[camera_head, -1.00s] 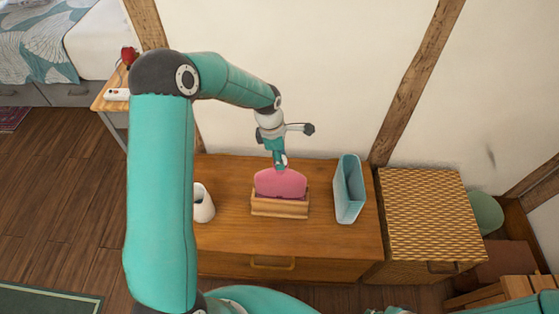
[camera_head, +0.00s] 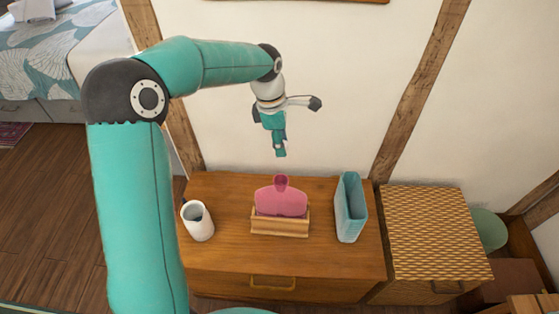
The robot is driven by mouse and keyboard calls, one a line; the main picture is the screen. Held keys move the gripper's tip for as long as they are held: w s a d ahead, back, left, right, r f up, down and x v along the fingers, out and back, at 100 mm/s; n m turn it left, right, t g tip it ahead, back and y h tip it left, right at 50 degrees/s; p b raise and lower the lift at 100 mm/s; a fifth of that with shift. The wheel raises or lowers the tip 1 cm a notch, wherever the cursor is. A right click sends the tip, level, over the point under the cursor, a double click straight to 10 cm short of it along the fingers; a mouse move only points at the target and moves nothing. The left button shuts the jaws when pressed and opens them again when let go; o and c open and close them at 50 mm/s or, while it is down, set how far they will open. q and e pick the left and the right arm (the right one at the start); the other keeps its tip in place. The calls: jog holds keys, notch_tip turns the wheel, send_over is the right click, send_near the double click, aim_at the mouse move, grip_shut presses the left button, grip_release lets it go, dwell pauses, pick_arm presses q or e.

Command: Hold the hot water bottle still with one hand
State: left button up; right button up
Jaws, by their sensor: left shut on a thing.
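The pink hot water bottle (camera_head: 281,202) stands upright in a light wooden holder (camera_head: 280,228) on the dresser, its narrow neck pointing up and fully visible. My left gripper (camera_head: 280,151) hangs directly above the neck, pointing down. A strip of wall shows between its tips and the neck, so they look apart. Its fingers look close together, and I see nothing between them. My right gripper is not in view.
On the wooden dresser (camera_head: 225,253), a white cup (camera_head: 198,222) stands left of the holder and a tall light-blue container (camera_head: 350,208) right of it. A woven cabinet (camera_head: 430,230) adjoins on the right. The dresser top in front of the holder is clear.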

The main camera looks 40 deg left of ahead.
pick_arm(q)
notch_tip(320, 180, up, 6)
jog(key=shift+r, duration=0.2)
jog(key=shift+f, duration=0.1)
dwell(0.3)
jog(key=shift+d+f+m, duration=0.2)
jog(key=shift+f+m, duration=0.1)
jog(key=shift+m, duration=0.1)
jog(key=d+f+m+g, duration=0.1)
jog(key=d+f+m, duration=0.4)
jog(key=f+m, duration=0.3)
jog(key=s+d+f+m+g+y, duration=0.1)
jog(key=d+f+m, duration=0.5)
jog(key=m, duration=0.9)
notch_tip(320, 180, down, 4)
jog(key=shift+r+g+y, duration=0.25)
jog(key=shift+g+y, duration=0.05)
jog(key=shift+g, duration=0.1)
